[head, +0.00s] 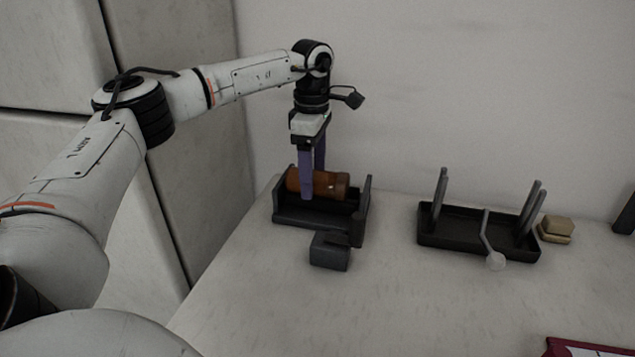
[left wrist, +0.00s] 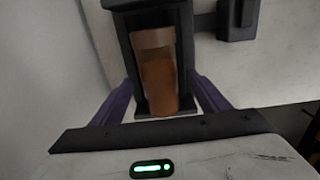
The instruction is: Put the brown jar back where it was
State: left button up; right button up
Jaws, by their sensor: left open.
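The brown jar (head: 330,185) lies on its side in a dark cradle-like holder (head: 290,217) on the table. It also shows in the left wrist view (left wrist: 158,75), lying lengthwise inside the holder (left wrist: 122,22). My left gripper (head: 312,192) points down over the holder, with its purple fingers open on either side of the jar. In the left wrist view the fingers (left wrist: 162,100) stand apart with the jar between them, and I cannot tell whether they touch it. My right gripper is not in view.
A dark block (head: 330,251) sits at the holder's front. To the right stands a dark tray (head: 465,241) with grey upright posts and a pale-ended crank. A beige block (head: 556,229) is beside it. A red-edged item (head: 575,347) lies at the lower right.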

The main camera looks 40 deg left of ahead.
pick_arm(q)
jog(key=shift+f, duration=0.2)
jog(key=shift+r, duration=0.1)
jog(key=c, duration=1.3)
